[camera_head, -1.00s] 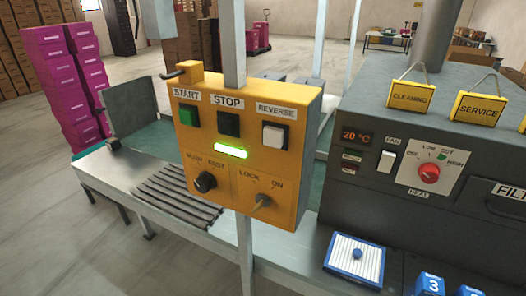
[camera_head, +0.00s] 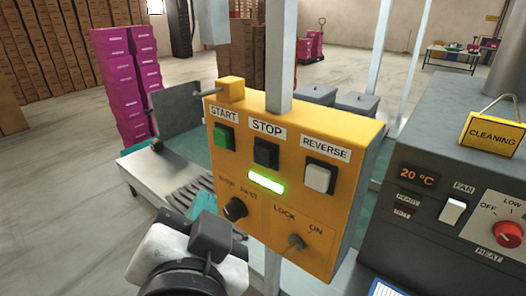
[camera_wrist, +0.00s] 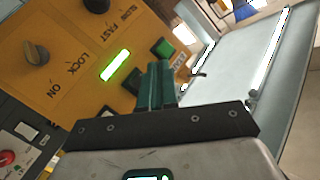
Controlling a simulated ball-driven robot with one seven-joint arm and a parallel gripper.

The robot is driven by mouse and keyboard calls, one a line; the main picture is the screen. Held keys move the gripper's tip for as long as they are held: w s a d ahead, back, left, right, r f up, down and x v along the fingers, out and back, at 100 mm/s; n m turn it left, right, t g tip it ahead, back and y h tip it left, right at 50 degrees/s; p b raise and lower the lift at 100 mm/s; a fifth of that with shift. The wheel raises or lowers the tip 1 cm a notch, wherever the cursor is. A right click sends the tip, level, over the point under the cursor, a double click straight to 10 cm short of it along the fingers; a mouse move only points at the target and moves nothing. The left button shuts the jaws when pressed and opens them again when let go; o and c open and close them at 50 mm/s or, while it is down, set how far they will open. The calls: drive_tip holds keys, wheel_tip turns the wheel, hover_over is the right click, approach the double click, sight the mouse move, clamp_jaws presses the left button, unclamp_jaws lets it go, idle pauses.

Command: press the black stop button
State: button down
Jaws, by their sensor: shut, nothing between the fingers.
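The black stop button (camera_head: 265,152) sits under the STOP label on the yellow control panel (camera_head: 350,150), between the green start button (camera_head: 223,137) and the white reverse button (camera_head: 319,177). In the wrist view, my gripper (camera_wrist: 160,68) has its teal fingers together and empty, pointing toward the panel. The dark stop button (camera_wrist: 131,82) shows there just left of the fingers, partly hidden by them. The green start button (camera_wrist: 162,48) is just beyond the fingertips. I cannot tell the gap between fingers and panel. In the head view my arm is at the lower left, beside the panel.
A green light (camera_head: 266,182) is lit on the panel. Below it are a black speed knob (camera_head: 235,208) and a lock switch (camera_head: 295,242). A grey post (camera_head: 280,60) passes the panel. A dark heater machine (camera_head: 430,215) stands at right, a conveyor (camera_head: 160,178) behind at left.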

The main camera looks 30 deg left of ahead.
drive_tip(key=shift+s+a+r, duration=0.15)
drive_tip(key=shift+a+r, duration=0.05)
drive_tip(key=shift+r, duration=0.05)
approach(253, 157)
drive_tip(key=shift+w+a+f+p, duration=0.2)
drive_tip(key=shift+w+a, duration=0.3)
drive_tip(key=shift+a, duration=0.2)
drive_tip(key=shift+w+a+f+p, duration=0.1)
drive_tip(key=shift+w+a+f, duration=0.05)
drive_tip(key=shift+w+a, duration=0.45)
drive_tip(key=shift+w+a+f+p, duration=0.1)
drive_tip(key=shift+w+a+f, duration=0.1)
drive_tip(key=shift+w+a, duration=0.4)
drive_tip(key=shift+a, duration=0.15)
idle(0.8)
drive_tip(key=shift+w, duration=0.2)
drive_tip(key=shift+w, duration=0.6)
idle(0.9)
drive_tip(key=shift+s, duration=0.1)
drive_tip(key=shift+s+p, duration=0.3)
drive_tip(key=shift+s, duration=0.6)
